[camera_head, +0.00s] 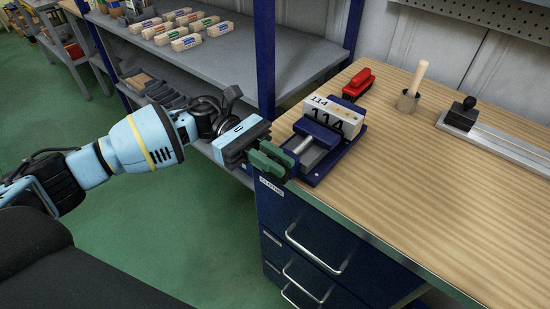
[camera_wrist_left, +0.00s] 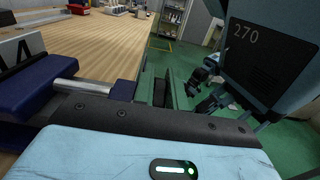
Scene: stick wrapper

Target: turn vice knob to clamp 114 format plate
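The white 114 format plate (camera_head: 339,116) stands upright in the blue vice (camera_head: 330,168) near the left edge of the wooden bench. A metal screw rod (camera_head: 303,145) runs from the vice's blue jaw toward my left gripper. My left gripper (camera_head: 270,161) is at the rod end of the vice, with green parts at its tip. In the left wrist view these green parts (camera_wrist_left: 164,88) stand close together with something dark between them. The knob cannot be made out clearly, nor whether the fingers press on it. The vice (camera_wrist_left: 32,86) and its rod (camera_wrist_left: 80,88) show at the left there. My right gripper is not in view.
On the bench (camera_head: 440,190) are a red stapler-like object (camera_head: 358,84), a wooden-handled tool in a holder (camera_head: 412,86) and a black-knobbed stamp (camera_head: 463,112) by a metal rail. A grey shelf (camera_head: 260,55) holds several labelled blocks. Blue drawers (camera_head: 310,245) stand below the bench.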

